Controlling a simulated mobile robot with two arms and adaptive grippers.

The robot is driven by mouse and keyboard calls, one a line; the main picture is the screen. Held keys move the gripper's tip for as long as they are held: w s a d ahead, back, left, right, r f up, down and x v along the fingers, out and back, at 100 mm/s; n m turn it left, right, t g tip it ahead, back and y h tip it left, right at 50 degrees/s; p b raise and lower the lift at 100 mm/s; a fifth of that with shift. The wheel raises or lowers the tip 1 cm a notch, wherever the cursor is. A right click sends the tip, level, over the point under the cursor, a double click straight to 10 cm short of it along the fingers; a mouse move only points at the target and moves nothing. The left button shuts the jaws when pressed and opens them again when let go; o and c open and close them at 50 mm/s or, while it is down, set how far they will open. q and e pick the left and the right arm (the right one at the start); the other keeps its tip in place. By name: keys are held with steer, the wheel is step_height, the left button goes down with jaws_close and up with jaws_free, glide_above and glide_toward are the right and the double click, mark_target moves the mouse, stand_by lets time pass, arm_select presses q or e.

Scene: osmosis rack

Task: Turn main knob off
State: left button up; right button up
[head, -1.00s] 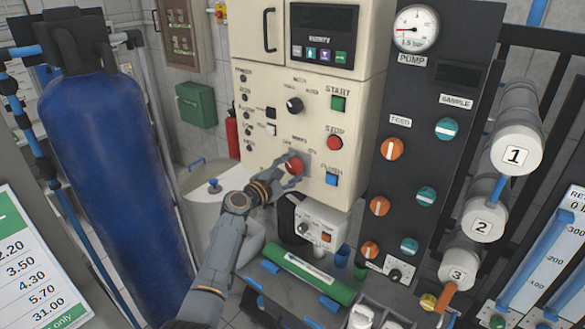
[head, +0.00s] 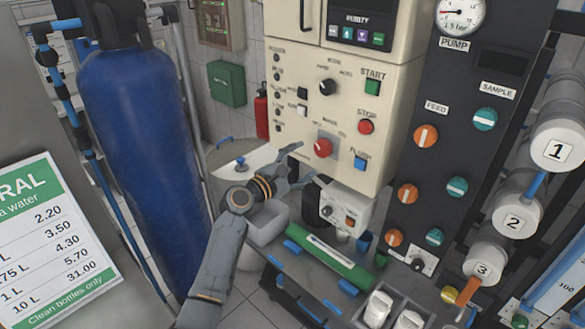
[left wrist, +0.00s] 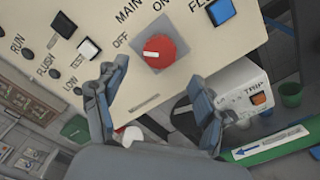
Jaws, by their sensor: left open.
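The red main knob (head: 322,148) sits on the cream control panel (head: 300,175), on a grey square plate. My right gripper is not in view.
The blue FLUSH button (head: 360,163) and red STOP button (head: 366,127) are right of the knob. A small white box (head: 345,207) hangs below the panel, near my fingers. A green tube (head: 330,258) lies on the bench. A blue tank (head: 140,150) stands left of my arm.

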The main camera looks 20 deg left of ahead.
arm_select(q)
steer(key=v, duration=0.4)
steer(key=shift+f, duration=0.1)
stand_by(0.3)
